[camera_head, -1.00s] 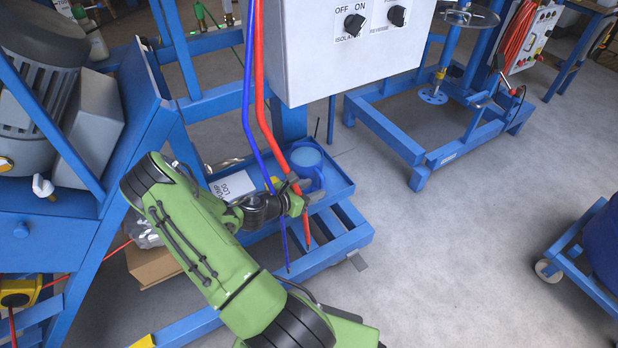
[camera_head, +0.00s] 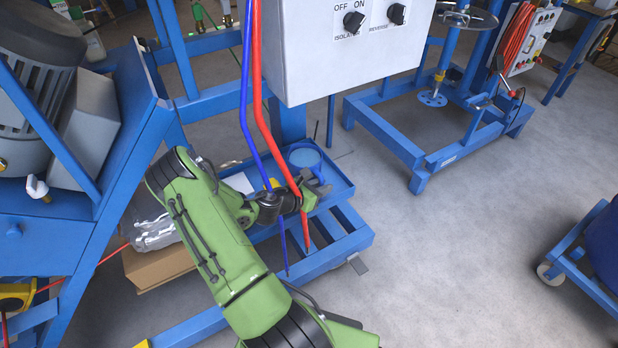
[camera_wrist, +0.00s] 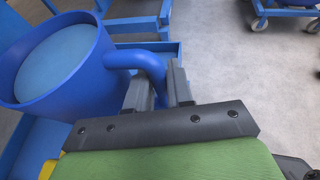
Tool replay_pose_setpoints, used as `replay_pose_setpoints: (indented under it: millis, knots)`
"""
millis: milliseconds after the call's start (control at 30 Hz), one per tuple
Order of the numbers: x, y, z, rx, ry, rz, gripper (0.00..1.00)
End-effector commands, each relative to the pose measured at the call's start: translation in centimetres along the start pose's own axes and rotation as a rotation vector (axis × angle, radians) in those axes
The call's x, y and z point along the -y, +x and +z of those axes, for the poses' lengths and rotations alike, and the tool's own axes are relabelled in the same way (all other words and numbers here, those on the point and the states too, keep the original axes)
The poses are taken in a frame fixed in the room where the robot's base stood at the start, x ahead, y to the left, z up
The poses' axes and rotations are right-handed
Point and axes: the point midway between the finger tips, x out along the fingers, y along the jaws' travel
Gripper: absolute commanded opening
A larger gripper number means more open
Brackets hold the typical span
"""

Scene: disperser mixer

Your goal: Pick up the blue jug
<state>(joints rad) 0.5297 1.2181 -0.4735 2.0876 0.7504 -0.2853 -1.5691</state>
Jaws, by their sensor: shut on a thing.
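The blue jug (camera_head: 303,159) stands on the blue tray-like shelf (camera_head: 338,187) of the machine frame, partly hidden by my gripper and the hanging hoses. In the wrist view the jug (camera_wrist: 62,75) fills the upper left, with a lighter blue surface inside its rim. Its handle (camera_wrist: 140,57) reaches right, between the grey fingers of my gripper (camera_wrist: 158,88). I cannot tell whether the jug is clear of the shelf.
A red hose (camera_head: 272,130) and a blue hose (camera_head: 249,120) hang across my wrist. A white control box (camera_head: 335,60) overhangs the shelf. A white paper (camera_head: 238,183) lies left of the jug. A cardboard box (camera_head: 160,265) sits below. Open floor lies right.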

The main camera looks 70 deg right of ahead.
Motion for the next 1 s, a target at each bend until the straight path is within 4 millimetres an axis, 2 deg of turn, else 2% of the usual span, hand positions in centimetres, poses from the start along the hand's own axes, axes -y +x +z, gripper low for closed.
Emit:
replay_pose_setpoints:
  millis: [167, 233, 500, 600, 733, 1000]
  knots:
    - [0.0, -0.1, 0.4, 0.004, 0.001, 0.000, 0.00]
    - [0.0, -0.5, 1.3, 0.005, 0.001, 0.000, 0.00]
    - [0.0, -2.8, 7.1, 0.006, 0.005, 0.000, 0.00]
    - [0.0, -3.4, 8.5, 0.004, 0.003, 0.001, 0.00]
    - [0.0, -3.8, 9.4, 0.004, 0.002, 0.000, 0.00]
    - [0.1, -3.8, 9.4, 0.004, 0.001, 0.000, 0.00]
